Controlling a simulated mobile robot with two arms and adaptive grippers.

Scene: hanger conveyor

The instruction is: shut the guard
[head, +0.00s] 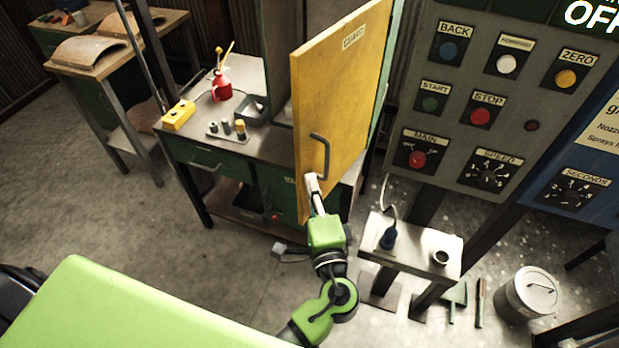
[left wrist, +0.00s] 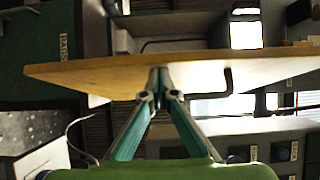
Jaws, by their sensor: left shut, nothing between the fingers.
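The guard (head: 343,95) is a yellow door panel labelled GUARD with a dark bar handle (head: 326,158) low on its face. It stands swung out from the green machine, upright, over the bench's right side. My left gripper (head: 311,179) is shut and empty, its tips at the guard's face by the handle's lower end. In the left wrist view the shut fingertips (left wrist: 159,73) meet the guard (left wrist: 100,75) edge-on, with the handle (left wrist: 228,80) to their right. I cannot tell whether they touch it. My right gripper is not in view.
A green bench (head: 215,150) behind the guard holds a red oil can (head: 221,87) and a yellow box (head: 178,115). A control panel (head: 480,110) stands at right, with a small stand (head: 425,258) before it. A metal bin (head: 527,295) is at lower right. Floor at left is clear.

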